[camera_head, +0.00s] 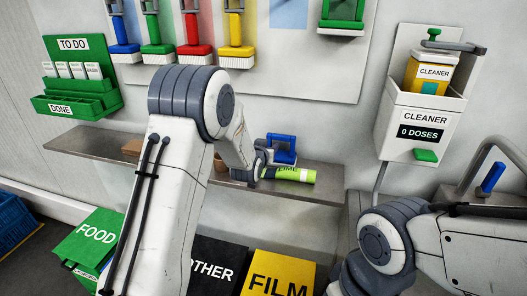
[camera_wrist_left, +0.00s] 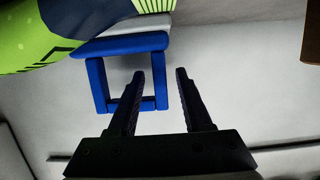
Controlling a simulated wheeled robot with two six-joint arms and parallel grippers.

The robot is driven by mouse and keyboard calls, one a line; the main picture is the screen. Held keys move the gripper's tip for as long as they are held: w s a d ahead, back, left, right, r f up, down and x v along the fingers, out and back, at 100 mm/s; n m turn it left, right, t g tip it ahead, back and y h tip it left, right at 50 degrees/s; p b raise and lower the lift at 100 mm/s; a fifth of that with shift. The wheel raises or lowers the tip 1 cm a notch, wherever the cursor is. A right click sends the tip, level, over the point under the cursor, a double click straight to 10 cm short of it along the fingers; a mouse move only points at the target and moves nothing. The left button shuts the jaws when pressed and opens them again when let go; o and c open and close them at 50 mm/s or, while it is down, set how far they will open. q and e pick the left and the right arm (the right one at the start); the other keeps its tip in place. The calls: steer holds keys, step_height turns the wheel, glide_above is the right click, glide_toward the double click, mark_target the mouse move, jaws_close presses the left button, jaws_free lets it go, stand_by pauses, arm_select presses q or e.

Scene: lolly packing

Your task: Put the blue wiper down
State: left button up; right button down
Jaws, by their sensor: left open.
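The blue wiper (camera_head: 283,146) is at the shelf in the head view, beside a green roll marked LIME (camera_head: 295,174). In the left wrist view, the wiper's blue loop handle (camera_wrist_left: 97,85) and the green roll (camera_wrist_left: 60,28) show at upper left. My left gripper (camera_head: 262,162) is open. In the wrist view its fingers (camera_wrist_left: 158,82) stand apart, with the left finger overlapping the loop's right side; I cannot tell whether it touches. What bears the wiper is partly hidden. My right arm comes in from the right, with its gripper out of view.
The metal shelf (camera_head: 90,144) runs along the wall. Several coloured tools hang above, including a blue one (camera_head: 122,30). A cleaner dispenser (camera_head: 418,125) is at right. Below stand FOOD (camera_head: 92,240), OTHER (camera_head: 212,268) and FILM (camera_head: 278,280) bins. A blue crate (camera_head: 14,222) is at far left.

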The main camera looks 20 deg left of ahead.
arm_select(q)
steer(key=b+v, duration=0.2)
steer(key=v, duration=0.9)
steer(key=s+d+f+m+g+h, duration=0.35)
steer(key=s+d+g, duration=0.35)
steer(key=s+d, duration=0.6)
steer(key=s+f+m+g+y, duration=0.2)
steer(key=s+m+g, duration=0.2)
steer(key=s, duration=1.9)
steer(key=g, duration=0.3)
steer(key=shift+s+d+g, duration=0.3)
steer(key=shift+f+y, duration=0.1)
steer(key=shift+y, duration=0.15)
